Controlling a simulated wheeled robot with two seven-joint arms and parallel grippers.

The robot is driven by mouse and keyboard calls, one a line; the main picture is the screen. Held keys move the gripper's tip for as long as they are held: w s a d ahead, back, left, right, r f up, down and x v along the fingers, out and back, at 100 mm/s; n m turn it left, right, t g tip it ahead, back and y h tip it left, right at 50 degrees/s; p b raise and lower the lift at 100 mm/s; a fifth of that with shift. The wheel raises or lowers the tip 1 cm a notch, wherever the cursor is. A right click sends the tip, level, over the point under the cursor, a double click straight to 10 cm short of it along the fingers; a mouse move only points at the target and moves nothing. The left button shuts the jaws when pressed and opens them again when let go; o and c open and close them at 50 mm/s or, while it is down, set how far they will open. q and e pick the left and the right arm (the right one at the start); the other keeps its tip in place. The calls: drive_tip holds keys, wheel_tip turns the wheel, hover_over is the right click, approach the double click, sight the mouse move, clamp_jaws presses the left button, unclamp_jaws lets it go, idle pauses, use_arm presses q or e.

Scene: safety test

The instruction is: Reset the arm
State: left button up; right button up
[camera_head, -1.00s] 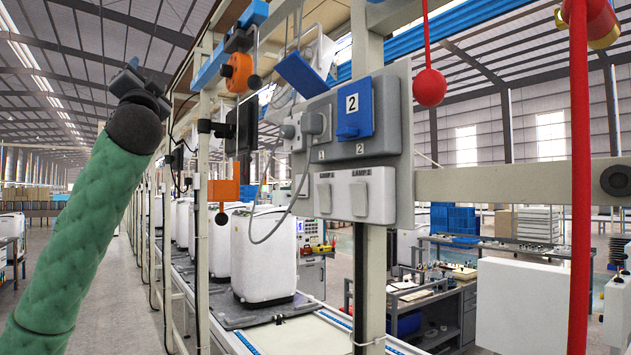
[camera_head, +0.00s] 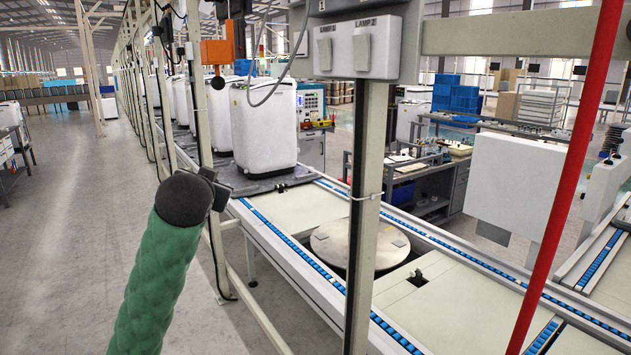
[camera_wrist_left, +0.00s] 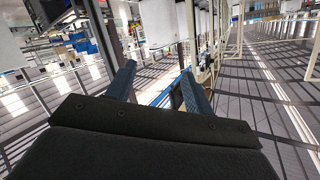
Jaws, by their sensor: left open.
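My left arm, in a green sleeve, comes up from the bottom left in the head view. Its left gripper (camera_head: 222,190) is dark and partly hidden behind the black wrist. It appears just left of the conveyor's near rail, in front of a frame post. In the left wrist view the two fingers of the left gripper (camera_wrist_left: 160,88) stand apart with nothing between them. Conveyor and floor show beyond them. My right arm and gripper are not in view.
A conveyor (camera_head: 290,255) with blue roller strips and white appliance housings (camera_head: 264,125) runs beside the arm. A beige post (camera_head: 366,215) carries a grey switch panel (camera_head: 357,48). A red pole (camera_head: 570,170) stands at right. Open floor (camera_head: 75,215) lies left.

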use_arm(q)
drive_tip(key=s+d+f+g+h, duration=0.15)
drive_tip(key=s+f, duration=0.45)
drive_tip(key=f, duration=0.6)
drive_tip(key=s+d+f+g+h, duration=0.1)
drive_tip(key=s+d+f+g, duration=0.2)
drive_tip(key=s+f, duration=0.55)
drive_tip(key=s+d+f+g+h, duration=0.15)
drive_tip(key=s+f, duration=0.25)
drive_tip(key=f, duration=1)
drive_tip(key=s+d+f+g, duration=0.1)
drive_tip(key=s+f+g, duration=0.2)
drive_tip(key=s+f, duration=0.8)
drive_tip(key=s+d+f+n+g, duration=0.1)
drive_tip(key=s+f+g, duration=0.2)
drive_tip(key=s+f, duration=0.8)
drive_tip(key=s, duration=0.5)
drive_tip(key=shift+d+g, duration=0.4)
